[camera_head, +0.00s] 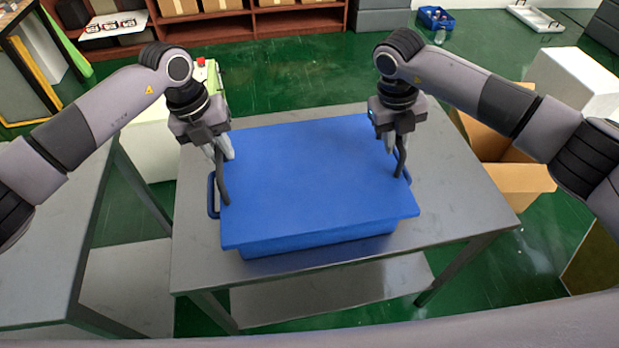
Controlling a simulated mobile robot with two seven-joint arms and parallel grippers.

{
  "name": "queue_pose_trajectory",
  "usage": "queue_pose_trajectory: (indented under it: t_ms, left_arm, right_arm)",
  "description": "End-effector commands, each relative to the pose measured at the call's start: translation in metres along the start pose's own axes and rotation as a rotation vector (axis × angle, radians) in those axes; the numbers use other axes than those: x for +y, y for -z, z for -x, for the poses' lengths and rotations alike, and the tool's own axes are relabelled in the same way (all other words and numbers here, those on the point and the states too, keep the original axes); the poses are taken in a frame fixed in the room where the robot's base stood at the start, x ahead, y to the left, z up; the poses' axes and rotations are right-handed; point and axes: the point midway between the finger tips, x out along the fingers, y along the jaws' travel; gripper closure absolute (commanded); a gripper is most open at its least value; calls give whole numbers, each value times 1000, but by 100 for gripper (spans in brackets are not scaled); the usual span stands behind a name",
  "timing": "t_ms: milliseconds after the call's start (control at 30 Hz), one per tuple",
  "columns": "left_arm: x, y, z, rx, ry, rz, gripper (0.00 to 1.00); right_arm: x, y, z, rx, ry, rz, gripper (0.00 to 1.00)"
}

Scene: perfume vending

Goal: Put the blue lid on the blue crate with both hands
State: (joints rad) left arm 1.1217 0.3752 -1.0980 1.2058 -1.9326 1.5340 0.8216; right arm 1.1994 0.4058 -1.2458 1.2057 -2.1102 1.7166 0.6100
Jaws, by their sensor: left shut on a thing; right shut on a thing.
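The flat blue lid (310,185) lies over the top of the blue crate (318,239) and covers its opening. The crate stands on the grey metal table, and its front wall shows below the lid's near edge. A blue side handle (211,195) sticks out at the left. My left gripper (224,190) is shut at the lid's left edge, on the lid. My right gripper (400,168) is shut at the lid's right edge, on the lid. Whether the lid is fully seated on the rim cannot be told from this angle.
The grey metal table (460,200) has bare room to the right and in front of the crate. Another grey table (50,255) stands at the left. An open cardboard box (525,180) sits on the green floor at the right, near a white block (575,80).

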Motion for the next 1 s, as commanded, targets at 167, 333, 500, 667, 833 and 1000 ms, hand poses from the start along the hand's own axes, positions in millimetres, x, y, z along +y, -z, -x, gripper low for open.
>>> queue_pose_trajectory:
  t_ms: [167, 333, 500, 667, 833, 1000]
  left_arm:
    - [3, -1, -10, -1, -1, 2, 100]
    - [3, 0, -10, 0, -2, 2, 55]
    - [2, 0, -10, 0, -1, 1, 55]
    - [2, 0, -5, -1, 0, 0, 55]
    - [2, -1, 20, -5, 0, -1, 55]
    - [2, -1, 58, -5, 0, 0, 55]
  right_arm:
    - [1, 0, -10, 0, 2, -2, 100]
    - [1, 0, -10, 1, 2, -2, 55]
    - [1, 0, -10, 1, 1, -1, 55]
    - [2, 0, -10, 0, 0, 0, 55]
    - [2, 0, -10, 0, 0, 0, 55]
    - [2, 0, -10, 0, 0, 0, 55]
